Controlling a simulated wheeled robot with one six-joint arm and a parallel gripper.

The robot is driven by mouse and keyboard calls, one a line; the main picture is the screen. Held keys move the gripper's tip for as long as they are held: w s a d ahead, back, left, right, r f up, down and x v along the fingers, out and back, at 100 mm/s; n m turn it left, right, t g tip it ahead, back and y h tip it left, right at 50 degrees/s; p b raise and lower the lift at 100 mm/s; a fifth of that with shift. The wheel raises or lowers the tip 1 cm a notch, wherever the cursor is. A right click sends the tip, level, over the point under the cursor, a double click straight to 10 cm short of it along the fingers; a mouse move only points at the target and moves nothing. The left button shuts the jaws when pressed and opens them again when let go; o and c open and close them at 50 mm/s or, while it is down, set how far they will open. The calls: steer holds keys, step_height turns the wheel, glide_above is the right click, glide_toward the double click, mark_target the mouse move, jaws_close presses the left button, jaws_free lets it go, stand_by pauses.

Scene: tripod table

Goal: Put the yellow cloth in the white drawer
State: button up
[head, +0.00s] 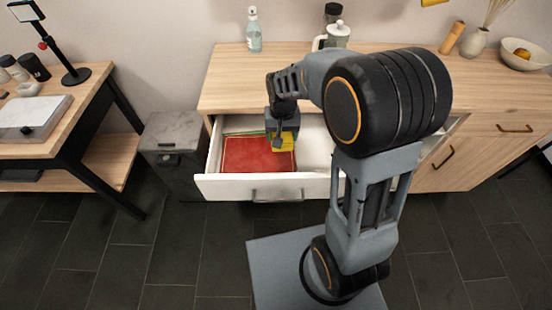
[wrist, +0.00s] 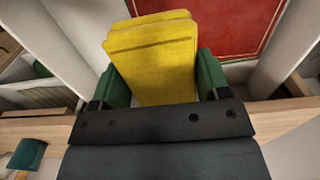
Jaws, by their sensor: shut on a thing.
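The yellow cloth (head: 284,142) is a folded flat block. In the wrist view the cloth (wrist: 155,55) sits between the two green finger pads of my gripper (wrist: 157,80), which is shut on it. In the head view my gripper (head: 281,130) is over the open white drawer (head: 262,188), with the cloth above or just inside it; I cannot tell whether the cloth touches anything below. A flat red item (head: 252,156) lies in the drawer, left of and partly behind the cloth; it also shows in the wrist view (wrist: 230,25). My arm hides the drawer's right part.
The drawer is pulled out from a wooden cabinet (head: 225,90). A bottle (head: 253,32) and a glass jug (head: 336,36) stand on its top. A grey bin (head: 174,145) stands close to the drawer's left side. A wooden side table (head: 95,85) is at the far left.

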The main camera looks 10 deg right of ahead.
steer(key=shift+s+a+f+b, duration=0.2)
steer(key=shift+f+b, duration=0.2)
steer(key=shift+b, duration=0.2)
steer(key=shift+s+a+f+b, duration=0.15)
steer(key=shift+f+b, duration=0.2)
steer(key=shift+b, duration=0.25)
steer(key=shift+d+f, duration=0.15)
steer(key=shift+d, duration=0.2)
steer(key=w+d+f, duration=0.1)
steer(key=d+f, duration=0.2)
steer(key=d, duration=0.4)
steer(key=b, duration=0.2)
glide_above(315, 156)
steer(key=a, duration=0.2)
steer(key=f, duration=0.4)
steer(key=shift+s+d+f, duration=0.15)
steer(key=shift+d+f, duration=0.05)
steer(key=shift+f, duration=0.2)
steer(key=shift+d+f, duration=0.55)
steer(key=shift+f, duration=0.1)
steer(key=shift+d+f, duration=0.15)
steer(key=shift+f, duration=1.55)
